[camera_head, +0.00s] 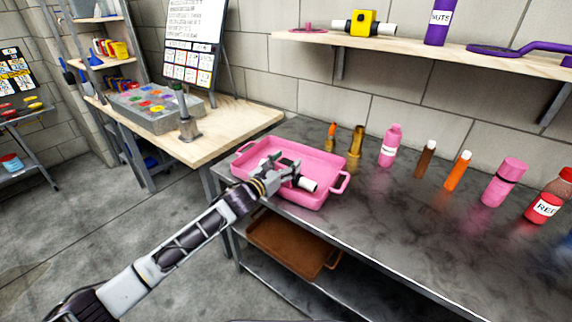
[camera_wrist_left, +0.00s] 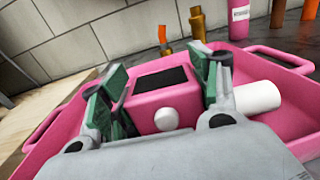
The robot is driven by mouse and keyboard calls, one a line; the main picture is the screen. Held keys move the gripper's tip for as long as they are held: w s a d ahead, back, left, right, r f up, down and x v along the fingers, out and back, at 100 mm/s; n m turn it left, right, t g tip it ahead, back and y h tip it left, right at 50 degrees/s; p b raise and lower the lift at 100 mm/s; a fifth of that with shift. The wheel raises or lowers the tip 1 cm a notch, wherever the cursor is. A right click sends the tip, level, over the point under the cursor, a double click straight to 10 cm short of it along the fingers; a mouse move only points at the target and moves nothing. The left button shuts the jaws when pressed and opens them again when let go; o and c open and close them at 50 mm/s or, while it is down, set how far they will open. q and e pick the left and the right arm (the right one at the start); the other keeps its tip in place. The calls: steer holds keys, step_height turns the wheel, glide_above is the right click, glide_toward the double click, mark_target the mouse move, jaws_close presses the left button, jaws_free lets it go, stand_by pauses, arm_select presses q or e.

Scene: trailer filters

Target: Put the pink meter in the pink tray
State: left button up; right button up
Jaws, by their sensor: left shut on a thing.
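The pink meter (camera_wrist_left: 158,98) is a pink box with a dark screen, a white knob and a white cylinder end on its right in the left wrist view. The pink tray (camera_head: 323,160) sits on the dark counter at its left end, with handles at its ends. My left gripper (camera_head: 284,168) is over the tray, and its green-padded fingers (camera_wrist_left: 158,88) are shut on the meter from both sides. The meter is inside the tray's outline; whether it touches the tray floor cannot be told. In the head view the gripper hides most of the meter. My right gripper is not in view.
Several bottles and tubes stand along the counter behind and right of the tray, including a pink bottle (camera_head: 389,146) and an orange tube (camera_head: 458,171). A brown tray (camera_head: 290,245) lies on the shelf below. A wooden table (camera_head: 232,127) adjoins at left.

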arm_select(q)
steer(key=shift+f, duration=0.1)
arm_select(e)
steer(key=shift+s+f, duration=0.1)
arm_select(q)
steer(key=o, duration=1.3)
steer(key=shift+c, duration=0.2)
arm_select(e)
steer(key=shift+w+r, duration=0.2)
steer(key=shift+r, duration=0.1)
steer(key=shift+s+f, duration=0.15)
arm_select(q)
steer(key=shift+s+a, duration=0.15)
steer(key=shift+s, duration=0.05)
steer(key=shift+s+a, duration=0.4)
steer(key=shift+s, duration=0.1)
steer(key=v, duration=0.8)
steer(key=shift+s+a+p, duration=0.15)
steer(key=shift+s+p, duration=0.1)
steer(key=shift+p, duration=0.1)
steer(key=shift+v, duration=0.85)
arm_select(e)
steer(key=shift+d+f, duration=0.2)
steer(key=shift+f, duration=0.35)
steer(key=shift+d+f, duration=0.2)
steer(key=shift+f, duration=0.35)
